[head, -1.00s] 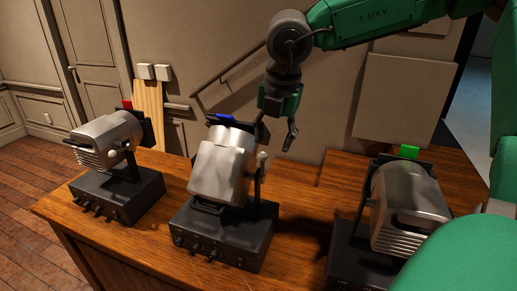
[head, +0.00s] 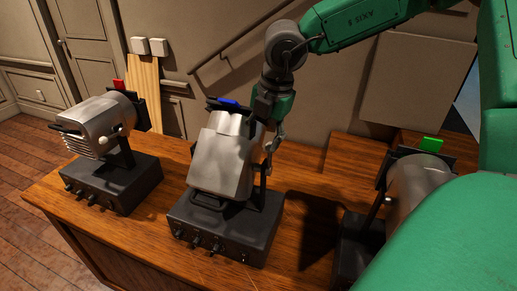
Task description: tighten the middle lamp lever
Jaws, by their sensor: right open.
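The middle lamp (head: 220,160) is a silver housing with a blue tab (head: 228,102) on top, tilted on a dark bracket above a black control box (head: 222,225). Its lever is on the lamp's right side, at the bracket, and is mostly hidden behind my right gripper's fingers. My right gripper (head: 271,145) points down at that side, close against the bracket. It is open, with its fingers around or beside the lever; I cannot tell which, nor whether they touch. My left gripper is not in view.
A lamp with a red tab (head: 103,122) stands at the left, and one with a green tab (head: 412,183) at the right, partly hidden by my green arm. All stand on a wooden desk (head: 300,240). Bare desk lies between the middle and right lamps.

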